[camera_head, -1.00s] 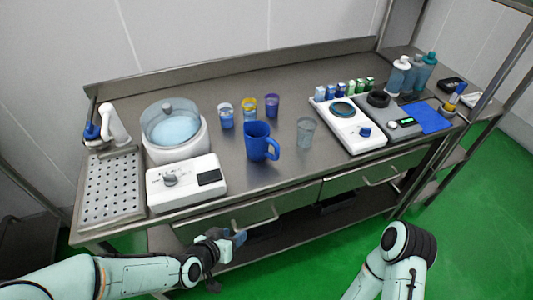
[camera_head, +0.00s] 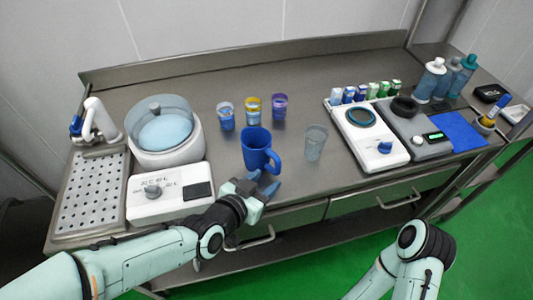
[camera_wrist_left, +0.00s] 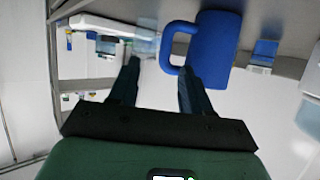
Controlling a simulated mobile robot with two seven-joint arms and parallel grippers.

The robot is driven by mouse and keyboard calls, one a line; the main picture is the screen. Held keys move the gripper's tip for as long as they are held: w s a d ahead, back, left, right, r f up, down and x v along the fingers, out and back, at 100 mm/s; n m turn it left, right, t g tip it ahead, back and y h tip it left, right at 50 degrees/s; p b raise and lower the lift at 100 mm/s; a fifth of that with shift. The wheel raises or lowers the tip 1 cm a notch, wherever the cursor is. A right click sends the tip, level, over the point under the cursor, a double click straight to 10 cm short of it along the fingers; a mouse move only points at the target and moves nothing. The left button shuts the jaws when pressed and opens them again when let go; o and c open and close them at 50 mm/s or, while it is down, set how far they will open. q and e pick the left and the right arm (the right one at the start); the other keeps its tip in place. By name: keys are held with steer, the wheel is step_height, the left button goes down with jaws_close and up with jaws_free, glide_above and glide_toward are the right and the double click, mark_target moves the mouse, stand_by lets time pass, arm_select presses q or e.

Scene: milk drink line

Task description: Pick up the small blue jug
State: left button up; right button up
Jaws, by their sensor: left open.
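The small blue jug (camera_head: 256,149) stands upright on the steel table, its handle (camera_head: 276,160) on the right side. In the left wrist view the jug (camera_wrist_left: 214,48) fills the upper middle right, with its handle toward the left. My left gripper (camera_head: 266,184) is open and just in front of the jug, at the table's front edge. In the left wrist view its two fingers (camera_wrist_left: 157,85) point toward the handle, with nothing between the tips that I can see gripped. My right gripper is out of view; only part of my right arm shows.
A clear glass (camera_head: 315,143) stands right of the jug. Several small cups (camera_head: 252,111) stand behind it. A white device with a bowl (camera_head: 165,144) is at left, near a perforated tray (camera_head: 92,200). A hot plate (camera_head: 370,134) stands at right. Table between is clear.

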mark_target(276, 169)
arm_select(q)
steer(key=x, duration=0.5)
steer(key=shift+w+d+f, duration=0.15)
steer(key=shift+w+f, duration=0.05)
steer(key=shift+w, duration=0.15)
steer(key=shift+a+p+x, duration=0.2)
steer(key=shift+x, duration=1.15)
steer(key=shift+a+p+x, duration=0.15)
steer(key=shift+a+x, duration=0.05)
steer(key=shift+x, duration=1.2)
steer(key=shift+w+f, duration=0.1)
steer(key=shift+f, duration=0.05)
jaws_close()
